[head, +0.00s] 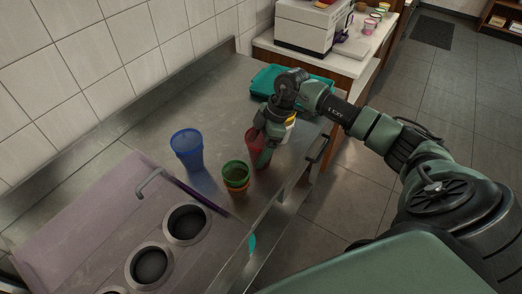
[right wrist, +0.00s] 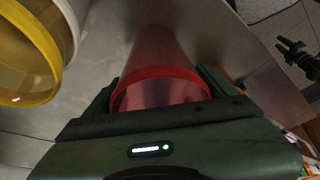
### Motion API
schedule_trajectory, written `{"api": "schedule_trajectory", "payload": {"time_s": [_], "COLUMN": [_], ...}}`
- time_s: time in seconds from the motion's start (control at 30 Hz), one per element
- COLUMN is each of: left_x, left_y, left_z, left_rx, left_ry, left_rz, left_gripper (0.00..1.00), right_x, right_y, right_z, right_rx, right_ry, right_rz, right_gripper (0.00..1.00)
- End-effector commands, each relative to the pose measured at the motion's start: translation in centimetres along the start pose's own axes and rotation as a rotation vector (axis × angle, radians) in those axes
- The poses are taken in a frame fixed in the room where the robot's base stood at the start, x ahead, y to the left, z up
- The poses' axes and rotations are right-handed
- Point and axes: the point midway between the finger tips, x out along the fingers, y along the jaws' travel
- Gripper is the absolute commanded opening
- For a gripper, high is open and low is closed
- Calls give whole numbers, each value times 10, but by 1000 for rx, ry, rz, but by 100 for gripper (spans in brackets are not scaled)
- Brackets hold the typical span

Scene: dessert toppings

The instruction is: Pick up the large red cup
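The large red cup (head: 252,140) stands on the metal counter, partly hidden by my right gripper (head: 266,150). In the right wrist view the red cup (right wrist: 160,85) lies between the two fingers of my right gripper (right wrist: 160,92), its rim towards the palm. The fingers are close against both sides of the cup; whether they press on it is not clear. My left gripper is not seen in the head view. A dark shape at the right edge of the right wrist view looks like my left gripper (right wrist: 296,58), too small to read its opening.
A blue cup (head: 187,148) and a green cup (head: 235,172) over an orange one stand left of the red cup. A yellow-rimmed cup (head: 290,128) is close behind my gripper. A teal tray (head: 262,80) lies farther back. The counter (head: 205,105) behind the blue cup is clear.

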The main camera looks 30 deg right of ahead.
Motion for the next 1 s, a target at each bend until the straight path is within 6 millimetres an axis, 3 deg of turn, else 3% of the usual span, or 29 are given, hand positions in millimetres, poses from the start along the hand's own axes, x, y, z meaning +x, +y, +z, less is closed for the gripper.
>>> {"api": "schedule_trajectory", "payload": {"time_s": [0.03,0.13,0.57,0.77,1.0], "left_x": [0,0,3,11,25], "left_y": [0,0,0,0,0], "left_z": [-1,-2,-2,-1,0], "left_rx": [0,0,0,0,0], "left_ry": [1,3,3,3,3], "left_rz": [0,0,0,0,0], "left_gripper": [36,36,36,36,36], "right_x": [0,0,-10,-38,-103], "right_y": [0,0,1,2,2], "right_z": [0,0,-4,-16,-43], "right_rx": [0,0,-3,-4,-6], "right_ry": [0,0,1,2,4], "right_rz": [0,0,3,6,8], "right_gripper": [69,42,41,41,41]}}
